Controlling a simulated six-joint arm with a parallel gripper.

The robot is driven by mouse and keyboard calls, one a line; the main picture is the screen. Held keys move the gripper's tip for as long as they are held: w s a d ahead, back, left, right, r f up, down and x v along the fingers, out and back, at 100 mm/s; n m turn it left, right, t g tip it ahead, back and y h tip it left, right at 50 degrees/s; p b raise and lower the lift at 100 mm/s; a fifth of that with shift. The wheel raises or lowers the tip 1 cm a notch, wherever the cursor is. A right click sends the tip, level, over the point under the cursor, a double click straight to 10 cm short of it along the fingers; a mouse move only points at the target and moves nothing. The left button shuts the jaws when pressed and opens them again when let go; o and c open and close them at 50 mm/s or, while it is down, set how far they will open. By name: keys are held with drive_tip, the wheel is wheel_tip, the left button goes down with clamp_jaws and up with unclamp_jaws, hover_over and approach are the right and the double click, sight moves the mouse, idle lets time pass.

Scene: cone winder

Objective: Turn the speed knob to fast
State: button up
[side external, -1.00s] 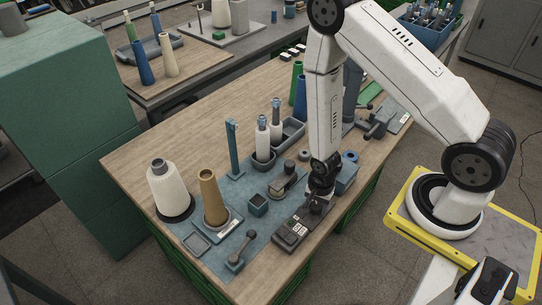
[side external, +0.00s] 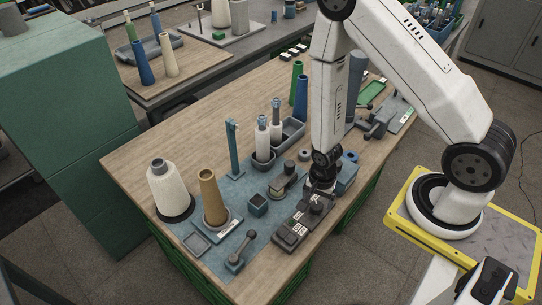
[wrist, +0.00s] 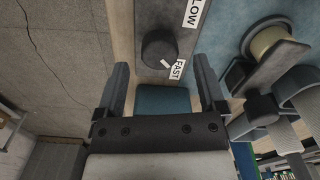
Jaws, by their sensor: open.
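The speed knob (wrist: 158,47) is a dark round knob on the grey control panel (wrist: 150,12). A white mark at its edge points toward the FAST label (wrist: 178,69). The SLOW label (wrist: 194,12) is further up, cut by the frame edge. My gripper (wrist: 161,72) is open and empty in the wrist view, its fingers wide apart. The knob is ahead of the fingertips and apart from them. In the side view my gripper (side external: 322,184) is by the far end of the panel, and the small knob (side external: 315,198) shows beside it.
A blue box (side external: 347,172) stands close behind my gripper. A tan cone (side external: 211,196), a white yarn cone (side external: 168,188) and a blue post (side external: 233,150) stand further left. In the wrist view a metal fixture (wrist: 268,70) is right of the right finger. Bare floor lies left.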

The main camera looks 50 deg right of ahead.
drive_tip(key=shift+r, duration=2.55)
drive_tip(key=shift+r, duration=0.1)
drive_tip(key=shift+w+r+n, duration=0.25)
drive_tip(key=shift+r+n, duration=0.15)
drive_tip(key=shift+r, duration=0.05)
wheel_tip(320, 180, up, 9)
drive_tip(key=w+n+t, duration=0.1)
drive_tip(key=w+n, duration=0.1)
drive_tip(key=n, duration=0.5)
wheel_tip(320, 180, up, 8)
drive_tip(key=n+t, duration=0.2)
drive_tip(key=n, duration=0.5)
hover_over(316, 205)
drive_tip(key=w+a, duration=0.1)
drive_tip(key=w, duration=0.1)
drive_tip(key=shift+w+a+f, duration=0.1)
drive_tip(key=shift+w+f, duration=0.05)
